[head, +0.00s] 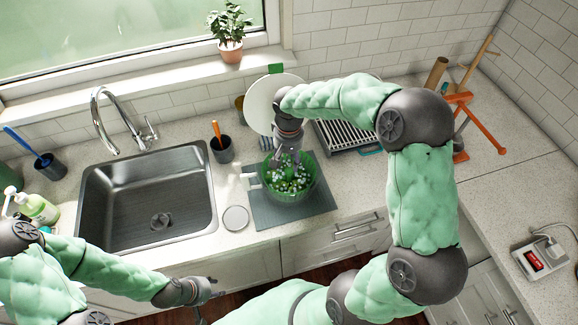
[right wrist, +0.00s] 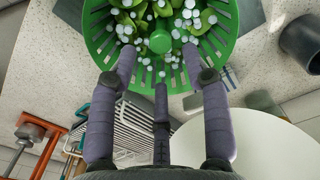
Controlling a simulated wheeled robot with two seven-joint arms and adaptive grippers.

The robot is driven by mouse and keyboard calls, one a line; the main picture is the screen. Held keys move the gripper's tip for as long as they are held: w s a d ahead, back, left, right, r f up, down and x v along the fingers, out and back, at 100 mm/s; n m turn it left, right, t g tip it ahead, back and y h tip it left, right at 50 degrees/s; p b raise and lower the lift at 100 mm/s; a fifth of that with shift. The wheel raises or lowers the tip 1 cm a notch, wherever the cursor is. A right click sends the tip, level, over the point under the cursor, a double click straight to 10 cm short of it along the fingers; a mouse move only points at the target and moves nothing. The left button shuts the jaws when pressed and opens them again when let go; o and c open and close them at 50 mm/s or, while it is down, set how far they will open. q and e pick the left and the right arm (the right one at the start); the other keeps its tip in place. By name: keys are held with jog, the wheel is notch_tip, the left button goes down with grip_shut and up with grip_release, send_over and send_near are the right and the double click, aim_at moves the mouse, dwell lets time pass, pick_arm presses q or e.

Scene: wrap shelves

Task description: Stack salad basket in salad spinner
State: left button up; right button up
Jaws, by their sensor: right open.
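The green slotted salad basket (head: 290,190) stands on the grey mat, holding green leaves and small white pieces. In the right wrist view the basket (right wrist: 225,50) fills the top, with a round green knob in its middle. A pale handle-like piece shows at its left in the head view; I cannot tell whether the spinner's bowl surrounds the basket. My right gripper (head: 288,160) is open over the basket's back side. Its fingers (right wrist: 160,60) reach the near rim; contact is unclear. My left gripper (head: 212,292) hangs in front of the counter, open and empty, its fingers spread.
The sink (head: 150,200) lies to the left. A grey mat (head: 265,218) is under the basket. A round lid-like disc (head: 236,218), a dark cup (head: 222,150), a white plate (head: 262,105) and a dish rack (head: 350,135) surround it. The right counter is mostly clear.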

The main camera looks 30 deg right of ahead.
jog(key=shift+r, duration=2.75)
